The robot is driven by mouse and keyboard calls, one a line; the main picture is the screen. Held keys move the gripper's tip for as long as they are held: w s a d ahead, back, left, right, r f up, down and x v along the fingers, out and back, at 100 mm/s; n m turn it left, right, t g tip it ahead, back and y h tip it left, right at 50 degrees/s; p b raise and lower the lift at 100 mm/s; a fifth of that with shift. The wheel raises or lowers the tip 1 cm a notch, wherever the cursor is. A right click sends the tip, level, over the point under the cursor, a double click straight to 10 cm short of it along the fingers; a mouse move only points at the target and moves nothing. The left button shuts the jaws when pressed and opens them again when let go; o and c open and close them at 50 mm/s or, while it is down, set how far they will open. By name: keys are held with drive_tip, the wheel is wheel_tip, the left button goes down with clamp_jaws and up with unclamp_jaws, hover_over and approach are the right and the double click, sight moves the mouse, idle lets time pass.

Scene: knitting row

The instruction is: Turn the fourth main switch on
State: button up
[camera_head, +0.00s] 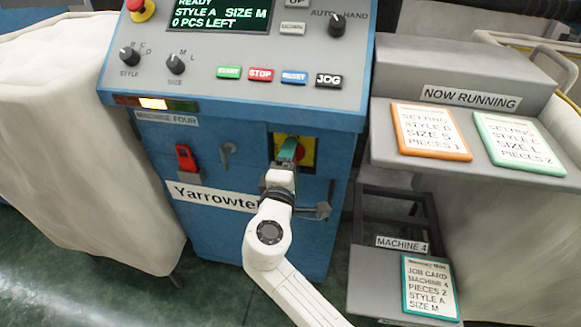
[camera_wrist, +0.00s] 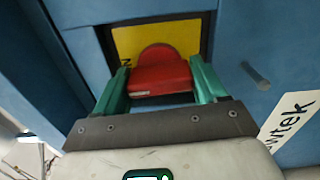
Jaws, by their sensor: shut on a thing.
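The main switch (camera_wrist: 160,75) is a red rotary handle on a yellow plate (camera_wrist: 127,40), set in a recess in the blue front of machine four. It also shows in the head view (camera_head: 301,150), partly hidden by my gripper. My gripper (camera_wrist: 160,86) has green fingers on either side of the red handle and is shut on it. In the head view my gripper (camera_head: 288,150) reaches into the recess from below. The handle's exact turn position is hard to tell; one letter shows on the plate's left edge.
The control panel (camera_head: 200,70) above reads READY, STYLE A, SIZE M, 0 PCS LEFT, with an amber lamp (camera_head: 153,104) lit. A red padlock-like piece (camera_head: 186,158) hangs left of the recess. Setting cards (camera_head: 430,131) lie on the right shelf; a job card (camera_head: 430,286) lies lower.

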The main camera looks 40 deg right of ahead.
drive_tip(key=shift+f+m+b, duration=0.1)
drive_tip(key=shift+m+b, duration=0.25)
drive_tip(key=shift+m, duration=0.15)
drive_tip(key=o, duration=0.7)
drive_tip(key=shift+o, duration=0.2)
drive_tip(key=shift+a, duration=0.1)
drive_tip(key=p+v, duration=0.1)
drive_tip(key=v, duration=0.9)
drive_tip(key=shift+s+a, duration=0.25)
drive_tip(key=shift+a, duration=0.05)
